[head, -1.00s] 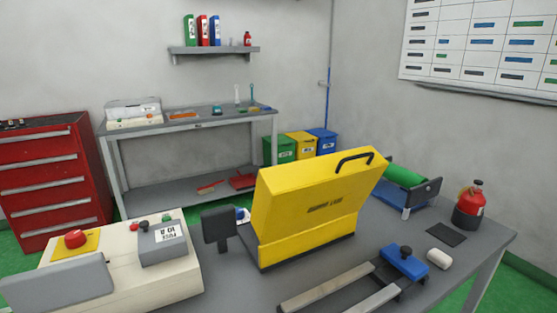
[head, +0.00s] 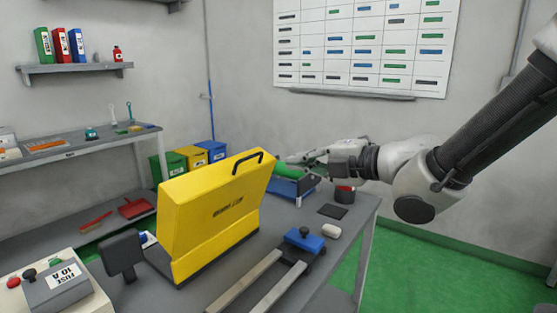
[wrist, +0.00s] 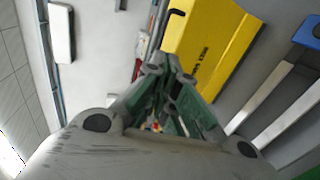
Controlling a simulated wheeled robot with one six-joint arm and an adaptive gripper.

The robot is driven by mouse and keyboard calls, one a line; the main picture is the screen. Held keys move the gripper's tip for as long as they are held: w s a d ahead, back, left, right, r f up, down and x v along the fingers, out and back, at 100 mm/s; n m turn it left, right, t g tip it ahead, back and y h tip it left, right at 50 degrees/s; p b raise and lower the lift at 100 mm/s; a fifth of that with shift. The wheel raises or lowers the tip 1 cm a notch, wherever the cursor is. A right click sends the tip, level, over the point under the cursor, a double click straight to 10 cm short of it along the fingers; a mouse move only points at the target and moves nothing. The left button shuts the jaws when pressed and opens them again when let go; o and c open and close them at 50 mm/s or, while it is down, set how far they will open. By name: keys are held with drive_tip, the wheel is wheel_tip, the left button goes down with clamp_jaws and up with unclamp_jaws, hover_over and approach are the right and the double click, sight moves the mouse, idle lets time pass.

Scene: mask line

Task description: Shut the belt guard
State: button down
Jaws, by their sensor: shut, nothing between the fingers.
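The yellow belt guard (head: 212,212) stands raised on the workbench, its lid tilted up, with a black handle (head: 248,162) near the top edge. In the wrist view the guard (wrist: 212,40) shows beyond the fingertips, with part of its handle at its upper left. My gripper (head: 284,163) reaches in from the right, at about the height of the handle and to its right in the picture. Its fingers (wrist: 168,66) are together and empty. I see no clear contact with the guard, and its exact distance from the handle cannot be told.
A green roller (head: 288,172) lies behind the guard, partly hidden by my gripper. Two rails (head: 262,283) with a blue block (head: 304,239) lie in front. A white piece (head: 332,231), a dark pad (head: 332,211) and a red bottle (head: 345,193) are at the right. A dark paddle (head: 121,255) stands left.

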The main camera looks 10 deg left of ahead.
drive_tip(key=x, duration=1.3)
drive_tip(key=shift+w, duration=0.2)
